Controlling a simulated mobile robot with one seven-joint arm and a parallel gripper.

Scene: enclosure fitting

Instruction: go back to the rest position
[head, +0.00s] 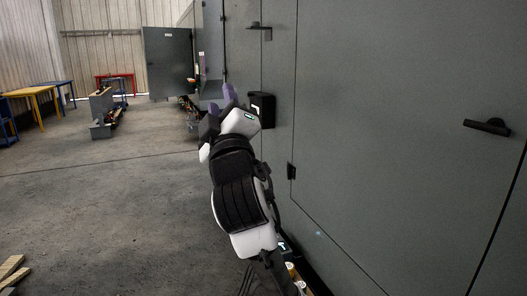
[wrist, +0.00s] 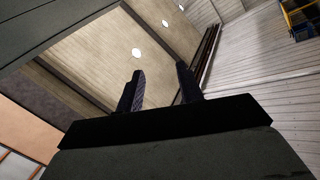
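My gripper (head: 222,98) is in the middle of the head view, at the end of my raised arm, beside the large grey enclosure (head: 385,110). It points away from the head camera. In the wrist view, the two dark fingers of my gripper (wrist: 161,82) stand apart with nothing between them. I cannot tell from the head view whether the gripper touches the enclosure.
The enclosure carries a dark handle (head: 488,127) and fills the right side. A black box (head: 263,109) appears close to my gripper. A yellow table (head: 33,96) stands far left. Wooden pieces (head: 11,270) lie at lower left. The floor (head: 110,200) on the left is mostly clear.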

